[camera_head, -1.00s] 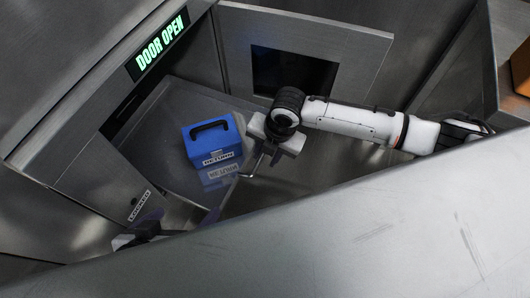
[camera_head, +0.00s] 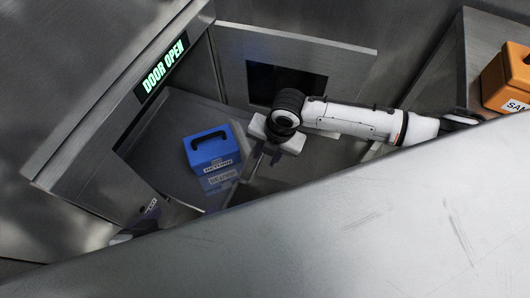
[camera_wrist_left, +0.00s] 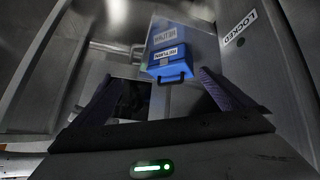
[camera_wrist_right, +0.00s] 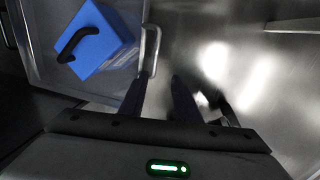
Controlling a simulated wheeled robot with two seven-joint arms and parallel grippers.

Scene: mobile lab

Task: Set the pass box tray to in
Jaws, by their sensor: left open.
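The pass box tray (camera_head: 165,150) is a shiny shallow tray inside the opening under the lit "DOOR OPEN" sign (camera_head: 165,68). A blue box (camera_head: 208,148) labelled RETURN stands on it. The tray's bar handle (camera_wrist_right: 151,48) shows beside the blue box in the right wrist view. My right gripper (camera_wrist_right: 162,77) has its fingers apart, tips close to the handle's near end; I cannot tell whether they touch it. My left gripper (camera_wrist_left: 156,78) is open and empty, near the box's front by the LOCKED label (camera_wrist_left: 238,28).
The open door panel with a dark window (camera_head: 290,80) stands behind my right arm. An orange box (camera_head: 508,78) sits on a surface at the far right. A large grey metal surface (camera_head: 350,220) hides the foreground and part of my left gripper.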

